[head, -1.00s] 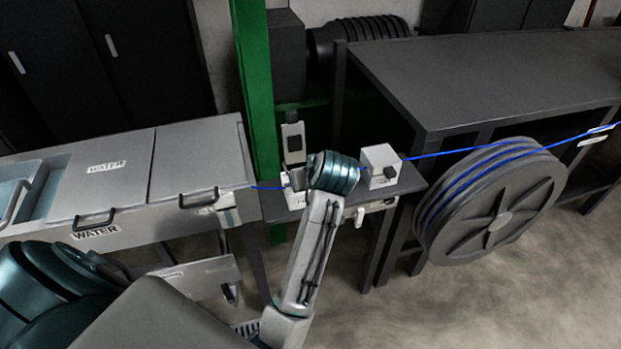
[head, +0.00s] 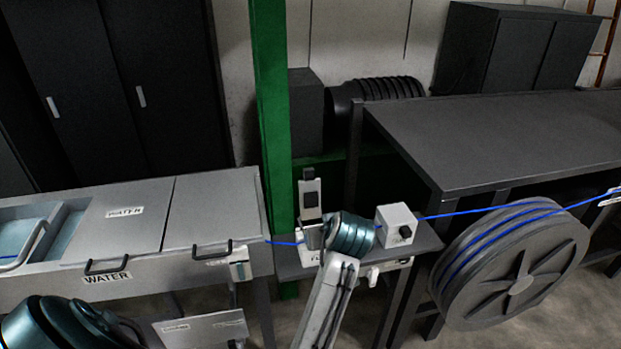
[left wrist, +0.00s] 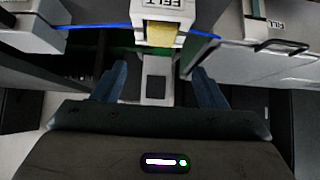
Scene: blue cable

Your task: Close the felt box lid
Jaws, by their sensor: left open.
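The felt box (head: 309,258) is a small white box on the dark stand in the head view, partly hidden by my left wrist. Its lid (head: 311,194) stands up at the back, open, with a dark square on it. In the left wrist view the felt box (left wrist: 160,36) carries an upside-down FELT label and shows yellow felt inside. The blue cable (left wrist: 100,25) passes through it. The white lid (left wrist: 155,88) lies between my left fingertips in that view. My left gripper (left wrist: 160,84) is open; contact with the lid cannot be told. My right gripper is not in view.
A white box with a dark knob (head: 397,225) stands right of the felt box. A green post (head: 272,120) rises just behind. The grey water trough (head: 215,207) is at left, the cable reel (head: 515,265) and dark table (head: 510,140) at right.

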